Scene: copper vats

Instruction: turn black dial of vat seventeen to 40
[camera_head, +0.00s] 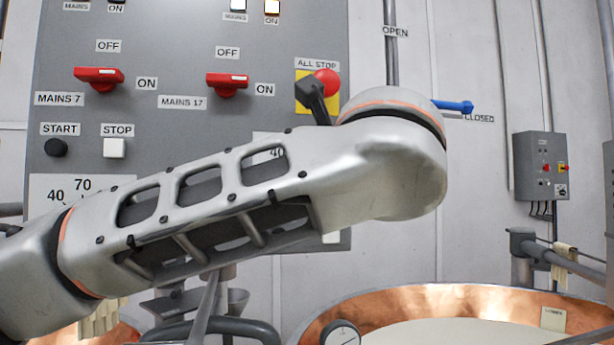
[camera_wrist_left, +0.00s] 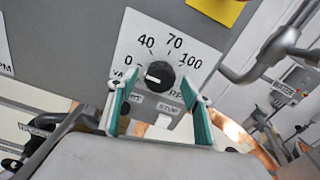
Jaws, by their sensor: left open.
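In the left wrist view, the black dial (camera_wrist_left: 160,74) sits on a white scale plate (camera_wrist_left: 150,45) marked 0, 40, 70 and 100. Its white mark points left, towards the 0 end. The vat number on the plate is hidden. My left gripper (camera_wrist_left: 157,84) is open, its green-faced fingers on either side of the dial's lower part in the picture. Contact with the dial cannot be told. In the head view, my left arm covers this dial; only a corner of its plate (camera_head: 268,141) shows, below the red MAINS 17 switch (camera_head: 227,84). My right gripper is out of view.
A red ALL STOP button (camera_head: 327,82) on yellow lies close above my arm. START and STOP buttons sit just below the dial in the wrist view. A blue valve handle (camera_head: 455,106) is to the right. A copper vat (camera_head: 455,297) stands below.

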